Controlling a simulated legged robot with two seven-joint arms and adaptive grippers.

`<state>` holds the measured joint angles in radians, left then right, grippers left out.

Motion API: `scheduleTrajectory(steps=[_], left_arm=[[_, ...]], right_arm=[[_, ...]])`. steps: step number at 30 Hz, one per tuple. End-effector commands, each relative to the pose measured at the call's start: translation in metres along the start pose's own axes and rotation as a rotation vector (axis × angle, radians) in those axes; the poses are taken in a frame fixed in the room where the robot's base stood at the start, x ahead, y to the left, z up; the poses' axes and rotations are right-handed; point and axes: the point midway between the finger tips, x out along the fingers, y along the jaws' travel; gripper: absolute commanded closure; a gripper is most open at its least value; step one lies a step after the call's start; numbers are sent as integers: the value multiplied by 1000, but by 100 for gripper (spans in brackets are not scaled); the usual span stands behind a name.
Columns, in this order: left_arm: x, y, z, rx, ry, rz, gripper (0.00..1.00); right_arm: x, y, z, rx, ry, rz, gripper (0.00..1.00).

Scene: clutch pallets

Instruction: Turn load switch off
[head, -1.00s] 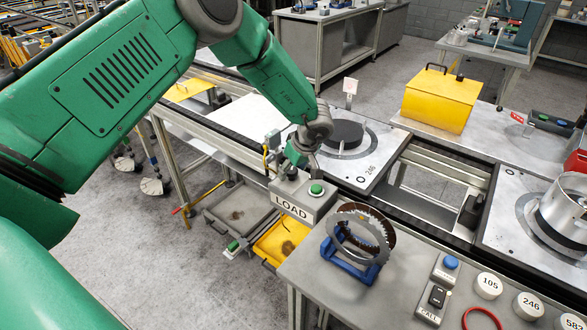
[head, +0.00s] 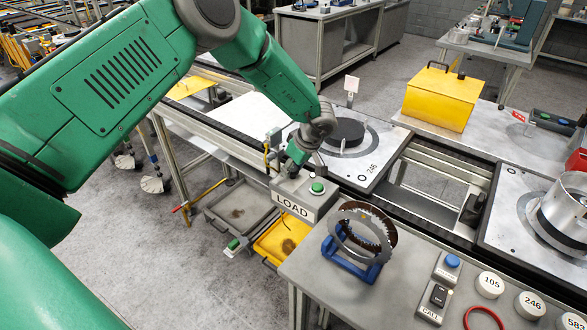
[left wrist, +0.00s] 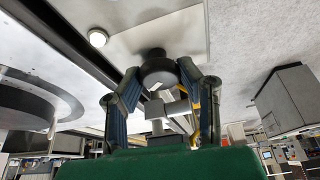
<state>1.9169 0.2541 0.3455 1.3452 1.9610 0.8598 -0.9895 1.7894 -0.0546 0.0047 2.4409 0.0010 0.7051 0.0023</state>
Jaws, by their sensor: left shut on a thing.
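The grey LOAD box (head: 300,208) stands at the near side of the conveyor line, with a green button (head: 317,187) on its top. My left gripper (head: 293,170) reaches down onto the top of this box, left of the button. In the left wrist view a black round switch knob (left wrist: 158,72) sits between the two fingers of my left gripper (left wrist: 160,76), which is shut on it. The fingers hide most of the knob in the head view, so its turned position cannot be told. My right gripper is not in view.
A blue stand with a toothed ring (head: 358,240) is right of the LOAD box on the grey bench. A pallet marked 246 (head: 372,160) with a dark disc lies behind the box. Yellow and grey trays (head: 236,214) sit below it.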

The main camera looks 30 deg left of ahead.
Motion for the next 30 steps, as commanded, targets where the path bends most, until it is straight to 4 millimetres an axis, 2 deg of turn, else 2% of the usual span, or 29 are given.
scheduleTrajectory(steps=[21, 30], left_arm=[[0, 6, -1, -594, -2, -236, 97], [-1, 8, -3, -775, -4, -307, 97]], right_arm=[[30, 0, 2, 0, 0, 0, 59], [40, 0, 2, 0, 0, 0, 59]])
